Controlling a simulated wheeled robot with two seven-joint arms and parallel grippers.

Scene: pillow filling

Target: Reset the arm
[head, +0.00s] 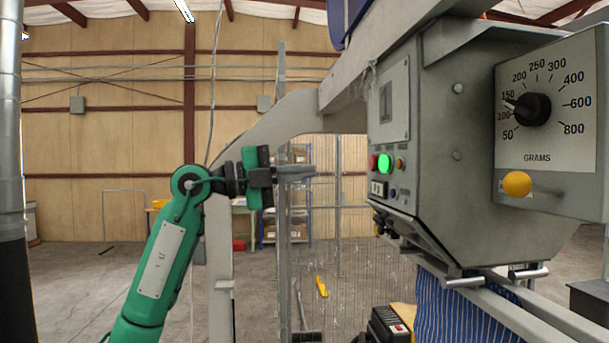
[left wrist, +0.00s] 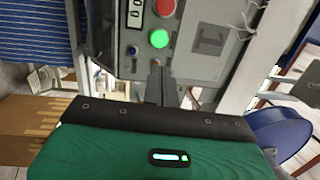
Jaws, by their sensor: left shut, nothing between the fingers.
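My left arm is green and rises from the lower left of the head view. Its gripper (head: 297,172) points right towards the grey filling machine (head: 440,150) and is shut and empty, in free air to the left of it. In the left wrist view the fingers (left wrist: 157,75) are together in front of the machine's control panel, with a lit green button (left wrist: 159,39) and a red button (left wrist: 164,7). The lit green button also shows in the head view (head: 384,162). My right gripper is not in view.
The machine carries a grams dial (head: 531,109) and a yellow knob (head: 517,184). A blue striped pillow cover (head: 465,315) hangs below its outlet. A wire mesh fence (head: 345,235) stands behind. The floor at left is open.

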